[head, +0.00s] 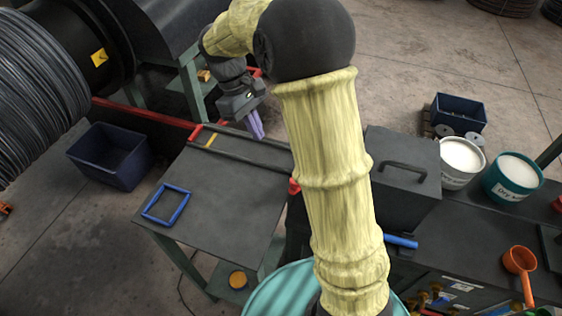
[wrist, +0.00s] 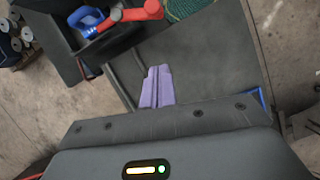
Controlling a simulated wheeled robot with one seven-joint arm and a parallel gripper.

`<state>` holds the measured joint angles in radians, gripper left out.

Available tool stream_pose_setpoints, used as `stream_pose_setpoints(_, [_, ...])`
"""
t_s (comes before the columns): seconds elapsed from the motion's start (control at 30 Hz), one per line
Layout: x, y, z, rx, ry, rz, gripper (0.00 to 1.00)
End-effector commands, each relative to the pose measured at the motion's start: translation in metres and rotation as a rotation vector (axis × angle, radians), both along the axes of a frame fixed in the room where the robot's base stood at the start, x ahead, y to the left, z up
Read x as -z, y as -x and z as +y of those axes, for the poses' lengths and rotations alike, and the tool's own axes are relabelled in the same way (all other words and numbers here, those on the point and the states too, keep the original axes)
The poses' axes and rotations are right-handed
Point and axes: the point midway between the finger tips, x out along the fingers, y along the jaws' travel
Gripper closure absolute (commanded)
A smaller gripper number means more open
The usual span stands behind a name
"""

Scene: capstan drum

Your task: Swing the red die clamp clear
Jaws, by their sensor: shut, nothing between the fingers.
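The red die clamp appears in the wrist view as a red lever (wrist: 140,12) at the top edge, beside a blue handle (wrist: 86,20) on a dark housing. In the head view only a small red piece (head: 294,186) shows at the left edge of my arm; the rest is hidden behind the arm. My gripper (head: 256,126) has purple fingers, pointing down over the far edge of the dark bench. In the wrist view the fingers (wrist: 156,88) are together, with nothing between them, and well apart from the red lever.
The dark bench (head: 216,205) carries a blue square frame (head: 167,204) and is otherwise mostly clear. A dark box with a handle (head: 403,178) stands right of my arm. A wire drum (head: 40,90) is at far left, a blue bin (head: 110,157) below it.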

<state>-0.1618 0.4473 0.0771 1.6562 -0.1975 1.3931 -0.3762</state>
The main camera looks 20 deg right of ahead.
Motion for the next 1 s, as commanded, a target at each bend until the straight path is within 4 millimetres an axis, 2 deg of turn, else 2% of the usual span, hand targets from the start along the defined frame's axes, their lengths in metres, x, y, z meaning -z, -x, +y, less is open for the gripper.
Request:
stream_pose_setpoints(0.23, [0.002,0.001,-0.001,0.002,0.000,-0.001,1.00])
stream_pose_setpoints(0.37, [0.011,0.004,-0.003,0.003,0.001,0.001,1.00])
stream_pose_setpoints(0.9, [0.094,0.031,-0.024,0.003,0.000,0.003,1.00])
stream_pose_setpoints(1.0, [0.090,0.043,-0.035,0.005,0.001,-0.001,1.00])
